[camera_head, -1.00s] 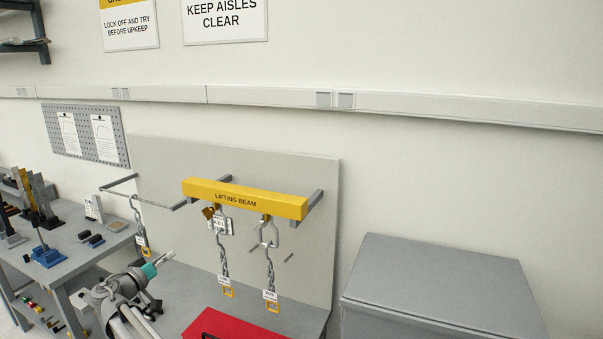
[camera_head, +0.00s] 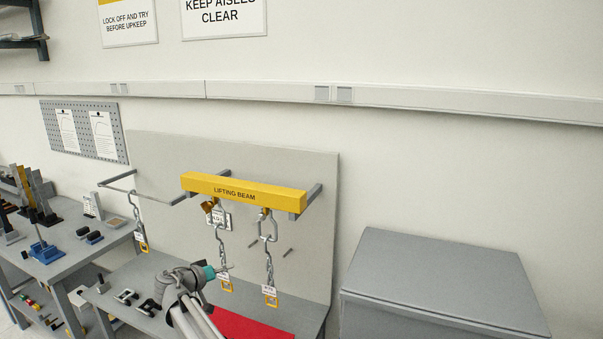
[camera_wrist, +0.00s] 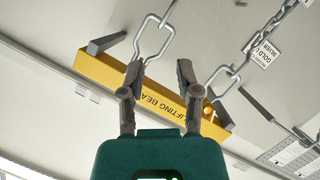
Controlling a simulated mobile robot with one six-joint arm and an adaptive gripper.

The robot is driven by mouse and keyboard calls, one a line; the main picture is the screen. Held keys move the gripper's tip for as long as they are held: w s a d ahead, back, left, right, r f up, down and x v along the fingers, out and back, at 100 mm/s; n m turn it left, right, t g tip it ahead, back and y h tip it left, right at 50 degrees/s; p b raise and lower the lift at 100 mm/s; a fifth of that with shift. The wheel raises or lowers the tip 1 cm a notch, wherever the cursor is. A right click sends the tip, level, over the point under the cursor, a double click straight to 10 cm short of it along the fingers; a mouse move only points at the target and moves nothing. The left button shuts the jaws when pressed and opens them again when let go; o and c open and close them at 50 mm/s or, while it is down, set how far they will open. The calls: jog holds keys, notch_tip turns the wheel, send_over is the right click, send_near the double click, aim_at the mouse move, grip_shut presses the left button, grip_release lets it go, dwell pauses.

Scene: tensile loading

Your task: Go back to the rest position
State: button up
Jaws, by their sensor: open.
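My gripper (camera_wrist: 157,82) is open in the wrist view, its two dark fingers apart with nothing held between them. In the head view my gripper (camera_head: 226,268) is small, with a teal body, low in front of the panel and beside the lower end of the left beam chain. The yellow lifting beam (camera_head: 243,194) hangs on grey brackets, and it also shows behind the fingers in the wrist view (camera_wrist: 160,97). Two tagged chains hang from it, the left chain (camera_head: 221,244) and the right chain (camera_head: 269,262). A shackle link (camera_wrist: 153,37) lies beyond the fingertips in the wrist view.
Another tagged chain (camera_head: 137,214) hangs from a rail at the left. A red mat (camera_head: 252,326) lies on the grey bench. A side table (camera_head: 75,255) with small parts stands left. A grey cabinet (camera_head: 440,280) stands right.

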jog(key=s+d+f+g+y+b, duration=0.1)
jog(key=s+d+f+g, duration=0.15)
jog(key=d+f, duration=0.45)
jog(key=s+d+f+g+b, duration=0.2)
jog(key=d+g, duration=0.1)
jog(key=d, duration=0.8)
jog(key=s+d+f+g+y+b, duration=0.1)
jog(key=s+d+f+g, duration=0.1)
jog(key=d+f, duration=0.5)
jog(key=s+d+f+g+y+b, duration=0.2)
jog(key=s+d+f+y, duration=0.1)
jog(key=s+d, duration=0.4)
jog(key=s+d+f+g+y+b, duration=0.2)
jog(key=s+d+f+y, duration=0.1)
jog(key=s+d, duration=0.5)
jog(key=shift+s+d+f+g+b, duration=0.2)
jog(key=shift+s+g+b, duration=0.1)
jog(key=shift+s+g, duration=0.1)
